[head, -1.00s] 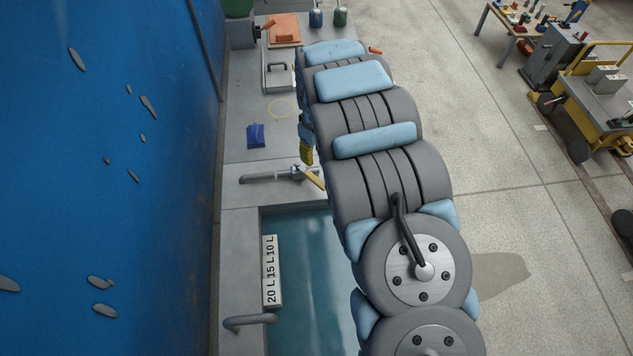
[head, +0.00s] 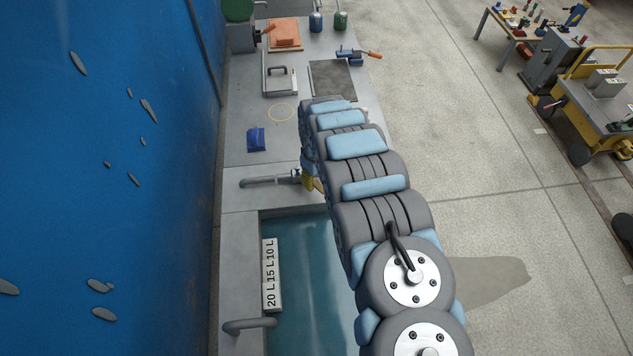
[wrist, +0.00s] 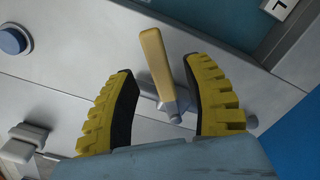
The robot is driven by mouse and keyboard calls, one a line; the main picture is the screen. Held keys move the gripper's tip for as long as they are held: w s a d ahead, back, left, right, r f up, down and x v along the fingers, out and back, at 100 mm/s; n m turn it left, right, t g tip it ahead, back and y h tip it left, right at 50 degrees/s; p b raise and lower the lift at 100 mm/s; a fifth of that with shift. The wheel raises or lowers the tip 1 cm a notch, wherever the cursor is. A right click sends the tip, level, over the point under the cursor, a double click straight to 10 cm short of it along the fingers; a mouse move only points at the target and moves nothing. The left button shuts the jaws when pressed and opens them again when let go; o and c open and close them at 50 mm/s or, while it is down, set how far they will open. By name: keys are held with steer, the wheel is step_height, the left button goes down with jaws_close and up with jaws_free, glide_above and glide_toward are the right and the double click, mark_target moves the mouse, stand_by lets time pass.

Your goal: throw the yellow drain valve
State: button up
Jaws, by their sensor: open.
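The drain valve shows in the wrist view as a yellow lever (wrist: 156,62) on a grey metal body (wrist: 174,105). My gripper (wrist: 162,72) is open, with its yellow, black-lined fingers on either side of the lever. Gaps show between the lever and both fingers, so it is not gripped. In the head view, the valve's grey pipe (head: 262,181) lies on the bench beside the tank, and my gripper (head: 308,183) is at its right end. My arm and gripper hide most of the lever there.
A water tank (head: 300,240) with a volume scale (head: 270,275) lies just in front of the valve. A bent grey handle (head: 248,324) stands at its left edge. A blue block (head: 256,139) is on the bench behind, and a blue wall (head: 110,180) rises at left.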

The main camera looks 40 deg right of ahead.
steer(key=shift+w+f, duration=0.1)
steer(key=shift+f, duration=1.15)
jaws_close()
